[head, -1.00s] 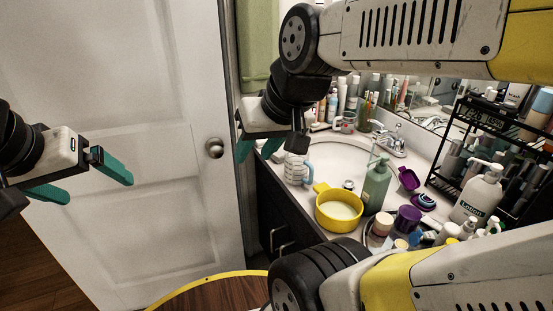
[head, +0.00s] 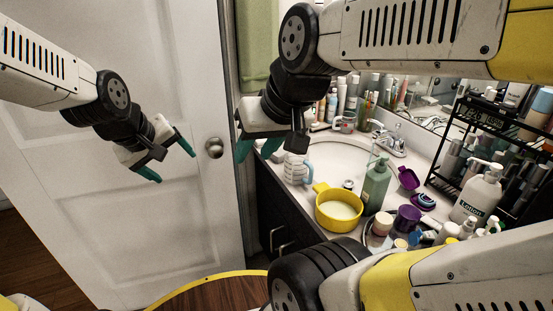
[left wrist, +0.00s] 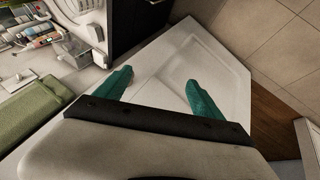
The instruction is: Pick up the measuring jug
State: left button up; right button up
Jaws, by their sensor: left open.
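The measuring jug (head: 294,171) stands on the near left part of the vanity counter in the head view, left of the sink. It is clear with markings and a light blue handle on its right. My right gripper (head: 259,150) is just left of and above it, apart from it as far as I can see, with its teal fingers spread. My left gripper (head: 174,165) is open and empty in front of the white door, well left of the jug. Its open fingers also show in the left wrist view (left wrist: 159,90), where I cannot make out the jug.
A yellow pot (head: 338,212), a green pump bottle (head: 376,186) and purple cups (head: 407,219) crowd the counter right of the jug. A black rack (head: 452,150) and lotion bottle (head: 477,197) stand farther right. The white door (head: 110,225) has a knob (head: 214,148) near my left gripper.

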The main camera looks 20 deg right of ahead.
pick_arm(q)
jog(key=w+d+f+n+h, duration=0.2)
jog(key=w+d+f, duration=0.1)
jog(key=d+f, duration=0.3)
jog(key=n+t+h, duration=0.1)
jog(key=n+h, duration=0.5)
jog(key=n, duration=1.1)
send_near(295, 167)
jog(key=w+d+f, duration=0.1)
jog(key=w+f, duration=0.1)
jog(key=w+d+f, duration=0.1)
jog(key=f, duration=0.1)
jog(key=shift+w+d, duration=0.1)
jog(key=shift+d, duration=0.2)
jog(key=shift+w+d+n+t, duration=0.35)
jog(key=shift+d+n, duration=0.1)
jog(key=shift+n, duration=0.55)
jog(key=shift+w+d+f, duration=0.1)
jog(key=shift+w+d, duration=0.05)
jog(key=x, duration=0.7)
jog(key=shift+d+f, duration=0.15)
jog(key=shift+d, duration=0.1)
jog(key=c, duration=1.2)
